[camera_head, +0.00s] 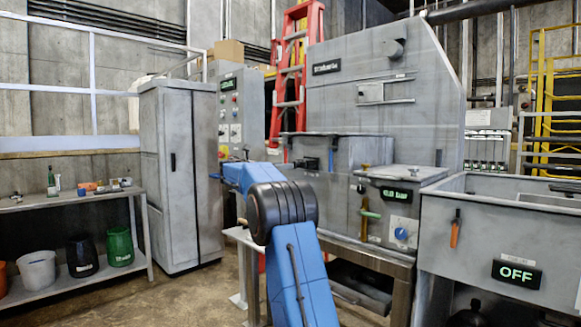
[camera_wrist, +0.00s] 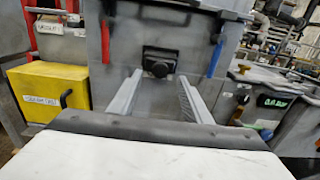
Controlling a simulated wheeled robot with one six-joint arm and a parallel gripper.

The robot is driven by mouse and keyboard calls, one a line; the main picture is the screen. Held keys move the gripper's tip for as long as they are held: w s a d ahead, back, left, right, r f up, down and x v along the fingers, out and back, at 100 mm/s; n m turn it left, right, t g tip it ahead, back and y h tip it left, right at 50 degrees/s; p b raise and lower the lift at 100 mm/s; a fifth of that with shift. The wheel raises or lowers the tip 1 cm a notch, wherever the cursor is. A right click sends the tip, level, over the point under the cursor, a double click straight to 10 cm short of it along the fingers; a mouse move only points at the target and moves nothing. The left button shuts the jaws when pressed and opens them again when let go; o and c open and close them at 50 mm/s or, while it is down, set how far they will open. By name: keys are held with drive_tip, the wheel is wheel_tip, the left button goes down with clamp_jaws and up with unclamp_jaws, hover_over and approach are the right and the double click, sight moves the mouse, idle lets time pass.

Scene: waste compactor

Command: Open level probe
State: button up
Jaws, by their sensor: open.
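No part carries a readable level probe label, so I cannot tell for sure which one it is. In the wrist view a black fitting with a rounded knob (camera_wrist: 160,62) sits on a grey upright panel, straight ahead of my gripper (camera_wrist: 159,77). The two fingers are spread apart with nothing between them. They point at the knob, which appears beyond the tips; contact cannot be made out. In the head view my gripper is not clearly visible behind my blue arm. A black fitting (camera_head: 307,163) shows on the grey box behind the arm.
A red handle (camera_wrist: 105,42) and a blue handle (camera_wrist: 215,58) flank the knob. A yellow box (camera_wrist: 45,95) stands left. Open floor lies left of my arm.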

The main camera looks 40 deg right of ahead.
drive_tip(key=shift+w+d, duration=0.2)
drive_tip(key=shift+d, duration=2.5)
